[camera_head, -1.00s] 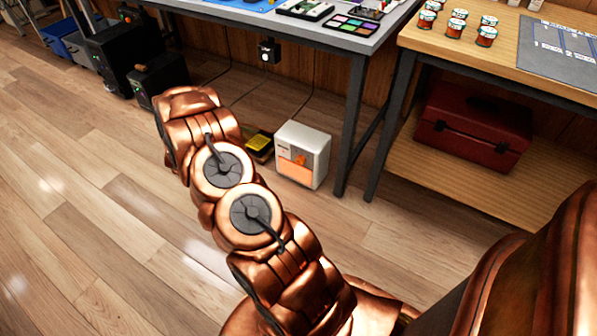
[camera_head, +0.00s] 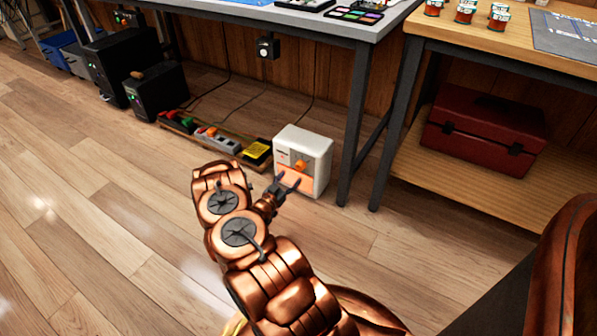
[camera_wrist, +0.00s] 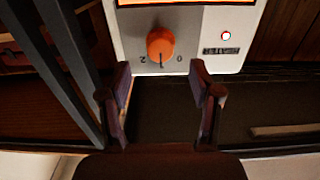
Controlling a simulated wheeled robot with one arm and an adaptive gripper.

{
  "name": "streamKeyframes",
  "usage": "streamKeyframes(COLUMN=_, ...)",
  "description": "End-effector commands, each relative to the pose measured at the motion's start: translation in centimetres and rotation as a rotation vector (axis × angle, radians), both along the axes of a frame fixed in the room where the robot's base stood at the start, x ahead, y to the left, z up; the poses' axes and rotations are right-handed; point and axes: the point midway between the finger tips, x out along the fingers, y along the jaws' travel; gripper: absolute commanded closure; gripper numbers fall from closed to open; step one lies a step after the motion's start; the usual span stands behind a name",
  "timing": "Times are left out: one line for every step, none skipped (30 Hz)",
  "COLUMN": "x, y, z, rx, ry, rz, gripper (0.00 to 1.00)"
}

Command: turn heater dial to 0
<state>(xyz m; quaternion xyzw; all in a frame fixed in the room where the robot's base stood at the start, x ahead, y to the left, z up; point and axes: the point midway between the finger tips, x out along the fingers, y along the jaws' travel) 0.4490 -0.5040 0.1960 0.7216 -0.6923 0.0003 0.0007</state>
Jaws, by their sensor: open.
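The white heater (camera_head: 316,150) stands on the floor under the grey table, with an orange dial (camera_head: 301,166) on its front. In the wrist view the dial (camera_wrist: 161,44) appears upside down, with a 2 at its left and a 0 at its right. A dark mark on the dial points down between the two numbers. A red light (camera_wrist: 226,36) glows beside it. My gripper (camera_head: 288,183) is low in front of the heater. In the wrist view my gripper (camera_wrist: 160,92) is open and empty, its fingers apart and below the dial, not around it.
A power strip (camera_head: 217,140) and a yellow-labelled item (camera_head: 258,151) lie left of the heater. A grey table leg (camera_head: 356,125) stands close to its right. A red toolbox (camera_head: 485,130) sits on the lower shelf.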

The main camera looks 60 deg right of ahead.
Motion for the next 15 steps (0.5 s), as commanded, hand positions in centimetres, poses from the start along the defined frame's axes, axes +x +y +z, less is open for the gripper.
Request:
streamKeyframes(x=-0.1, y=-0.6, z=-0.1, rx=-0.001, ry=-0.003, rz=-0.003, gripper=0.36)
streamKeyframes(x=-0.1, y=-1.0, z=-0.1, rx=-0.001, ry=-0.003, rz=-0.003, gripper=0.36)
streamKeyframes(x=0.0, y=-1.6, z=-0.1, rx=-0.001, ry=-0.003, rz=-0.002, gripper=0.36)
streamKeyframes(x=0.0, y=-2.0, z=-0.2, rx=-0.001, ry=-0.003, rz=-0.002, gripper=0.36)
streamKeyframes(x=0.0, y=-2.4, z=-0.2, rx=-0.001, ry=-0.003, rz=-0.003, gripper=0.36)
streamKeyframes(x=0.1, y=-3.0, z=-0.2, rx=-0.002, ry=-0.004, rz=-0.002, gripper=0.36)
streamKeyframes(x=0.1, y=-3.4, z=-0.1, rx=-0.002, ry=-0.004, rz=-0.001, gripper=0.36)
streamKeyframes(x=0.1, y=-3.8, z=-0.1, rx=-0.002, ry=-0.004, rz=-0.002, gripper=0.36)
streamKeyframes(x=0.1, y=-4.2, z=-0.1, rx=-0.002, ry=-0.003, rz=-0.002, gripper=0.36)
streamKeyframes(x=0.2, y=-4.6, z=-0.1, rx=-0.002, ry=-0.003, rz=-0.002, gripper=0.36)
streamKeyframes(x=0.2, y=-4.9, z=-0.1, rx=-0.002, ry=-0.003, rz=-0.002, gripper=0.36)
streamKeyframes(x=0.2, y=-5.3, z=-0.1, rx=-0.001, ry=-0.004, rz=-0.001, gripper=0.36)
streamKeyframes(x=0.2, y=-5.6, z=-0.1, rx=-0.001, ry=-0.003, rz=-0.001, gripper=0.36)
streamKeyframes(x=0.2, y=-5.8, z=-0.1, rx=0.0, ry=-0.003, rz=0.0, gripper=0.36)
streamKeyframes(x=0.2, y=-6.0, z=-0.1, rx=0.001, ry=-0.002, rz=-0.001, gripper=0.36)
